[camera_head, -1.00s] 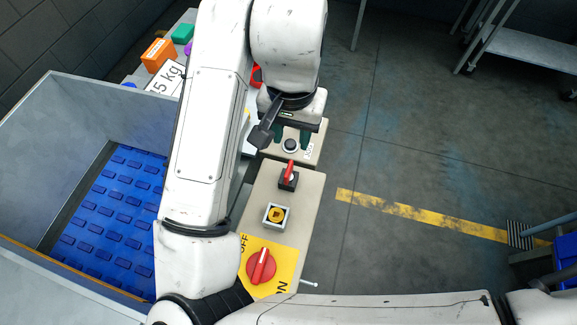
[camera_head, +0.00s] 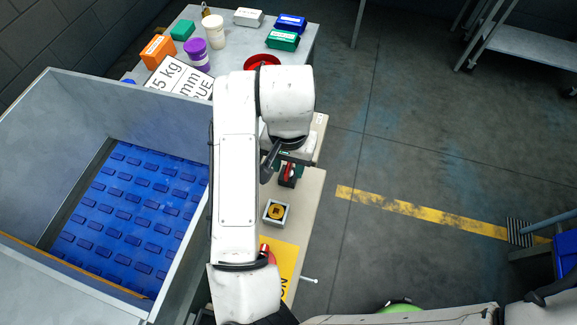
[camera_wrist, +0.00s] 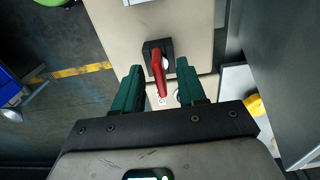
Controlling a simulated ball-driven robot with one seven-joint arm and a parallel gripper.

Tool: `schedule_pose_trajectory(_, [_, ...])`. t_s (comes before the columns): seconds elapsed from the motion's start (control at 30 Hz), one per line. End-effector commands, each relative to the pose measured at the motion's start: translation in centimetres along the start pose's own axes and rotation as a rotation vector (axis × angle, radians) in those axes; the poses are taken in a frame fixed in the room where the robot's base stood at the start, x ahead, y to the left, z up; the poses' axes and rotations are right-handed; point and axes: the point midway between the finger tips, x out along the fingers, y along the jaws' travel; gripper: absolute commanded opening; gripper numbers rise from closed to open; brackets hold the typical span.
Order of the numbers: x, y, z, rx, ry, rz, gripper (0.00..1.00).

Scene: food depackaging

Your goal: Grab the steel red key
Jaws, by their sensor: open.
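The red key (camera_head: 289,169) stands on a small black square base on the beige control box (camera_head: 304,190). In the head view my arm partly covers it. In the wrist view the red key (camera_wrist: 157,74) rises from its black base (camera_wrist: 151,48) and points towards my gripper. My gripper (camera_wrist: 158,72) has dark green fingers and is open, one finger on each side of the key. No contact shows, and I cannot tell how deep the key sits between the fingers.
On the box are a yellow button (camera_head: 276,212) and a red rotary switch (camera_head: 267,257), partly hidden. Left is a metal-walled bin with a blue floor (camera_head: 130,215). Behind, a table (camera_head: 235,50) holds several containers.

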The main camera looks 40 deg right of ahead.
Motion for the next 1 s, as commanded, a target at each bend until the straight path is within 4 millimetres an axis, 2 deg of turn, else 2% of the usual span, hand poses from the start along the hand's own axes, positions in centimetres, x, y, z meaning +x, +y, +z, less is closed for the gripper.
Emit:
schedule_pose_trajectory(0.3, [0.61,0.02,-0.02,0.0,0.0,-0.001,0.4])
schedule_pose_trajectory(0.73, [0.58,0.02,-0.01,0.0,0.0,-0.001,0.0])
schedule_pose_trajectory(1.0, [0.57,0.02,-0.01,0.0,0.0,-0.001,0.0])
